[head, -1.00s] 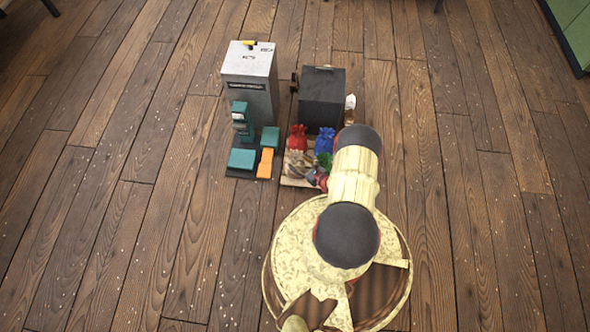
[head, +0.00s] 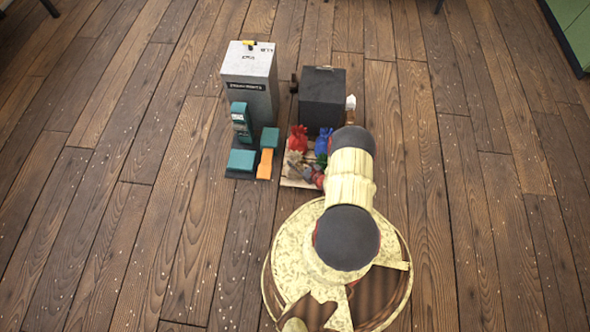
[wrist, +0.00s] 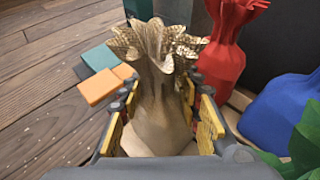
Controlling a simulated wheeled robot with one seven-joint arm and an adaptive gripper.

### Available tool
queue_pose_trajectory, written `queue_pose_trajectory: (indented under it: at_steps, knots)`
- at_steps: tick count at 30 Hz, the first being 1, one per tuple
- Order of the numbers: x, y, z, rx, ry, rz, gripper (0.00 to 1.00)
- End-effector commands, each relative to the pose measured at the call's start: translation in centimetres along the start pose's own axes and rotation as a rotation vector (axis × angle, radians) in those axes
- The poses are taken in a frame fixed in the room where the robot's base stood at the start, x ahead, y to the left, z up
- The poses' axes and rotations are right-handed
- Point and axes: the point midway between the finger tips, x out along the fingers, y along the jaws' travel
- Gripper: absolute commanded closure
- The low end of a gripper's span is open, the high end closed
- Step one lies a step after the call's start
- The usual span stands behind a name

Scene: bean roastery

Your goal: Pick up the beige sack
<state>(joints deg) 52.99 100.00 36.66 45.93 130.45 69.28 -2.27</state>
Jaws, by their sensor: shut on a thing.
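The beige sack (wrist: 160,90) stands between the two fingers in the wrist view, its ruffled patterned neck pointing up. My gripper (wrist: 161,112) is shut on it, with yellow pads on both sides of its body. In the head view the beige sack (head: 294,158) is small, at the left front of the wooden pallet (head: 290,182), and my gripper (head: 308,174) is beside it, partly hidden by my arm. I cannot tell whether the sack still touches the pallet.
A dark box (head: 322,98) stands behind. A teal machine (head: 241,122) and orange block (head: 265,164) are at the left. Floor further left is clear.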

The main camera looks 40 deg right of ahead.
Motion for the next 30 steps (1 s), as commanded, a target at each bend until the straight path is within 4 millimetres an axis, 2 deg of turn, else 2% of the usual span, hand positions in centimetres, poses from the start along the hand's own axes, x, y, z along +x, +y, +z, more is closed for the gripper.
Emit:
queue_pose_trajectory:
  at_steps: [15, 30]
  knots:
    - [-0.12, 0.41, -0.29, 0.003, 0.005, 0.005, 1.0]
    - [-0.16, 0.51, -0.38, 0.004, 0.006, 0.006, 1.0]
